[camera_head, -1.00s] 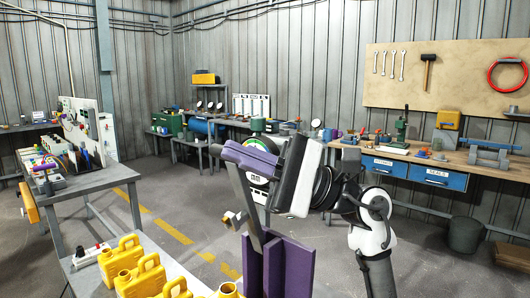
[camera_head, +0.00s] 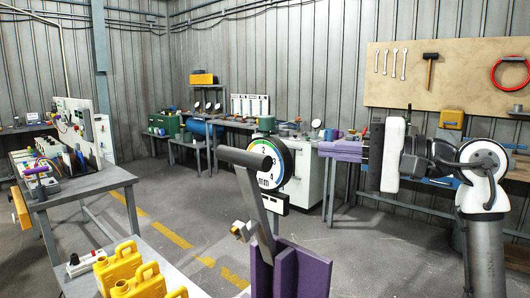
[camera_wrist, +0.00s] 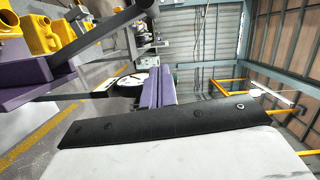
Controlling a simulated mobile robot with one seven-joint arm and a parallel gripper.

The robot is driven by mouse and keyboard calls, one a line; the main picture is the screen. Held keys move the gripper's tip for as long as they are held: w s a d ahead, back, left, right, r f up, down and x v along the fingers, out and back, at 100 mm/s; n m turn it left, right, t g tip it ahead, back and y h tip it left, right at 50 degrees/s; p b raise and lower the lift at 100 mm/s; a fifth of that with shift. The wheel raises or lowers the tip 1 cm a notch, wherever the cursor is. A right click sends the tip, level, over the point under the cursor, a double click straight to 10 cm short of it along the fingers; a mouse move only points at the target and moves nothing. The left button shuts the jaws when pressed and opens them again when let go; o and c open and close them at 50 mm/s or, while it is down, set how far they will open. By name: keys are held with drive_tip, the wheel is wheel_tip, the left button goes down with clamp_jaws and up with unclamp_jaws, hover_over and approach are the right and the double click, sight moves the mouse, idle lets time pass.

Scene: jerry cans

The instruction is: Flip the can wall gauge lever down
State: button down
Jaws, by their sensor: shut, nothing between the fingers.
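The can wall gauge stands in the middle of the head view, with a round white dial (camera_head: 272,162) marked "mm" on a grey upright. Its purple base (camera_head: 290,268) is below. My gripper (camera_head: 322,149) has purple fingers, shut and empty, to the right of the dial and apart from the lever.
Yellow jerry cans (camera_head: 140,285) stand on the near bench at lower left. A left bench (camera_head: 100,183) carries panels and tools. A workbench with blue drawers runs along the right wall. A white cabinet (camera_head: 308,180) stands behind the gauge. The floor between is open.

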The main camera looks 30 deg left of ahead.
drive_tip(key=s+a+p, duration=0.4)
drive_tip(key=s+a, duration=0.1)
drive_tip(key=a, duration=0.5)
drive_tip(key=shift+a+f+p, duration=0.3)
drive_tip(key=shift+f+p, duration=0.05)
drive_tip(key=shift+f, duration=0.05)
drive_tip(key=shift+s+d+f, duration=0.1)
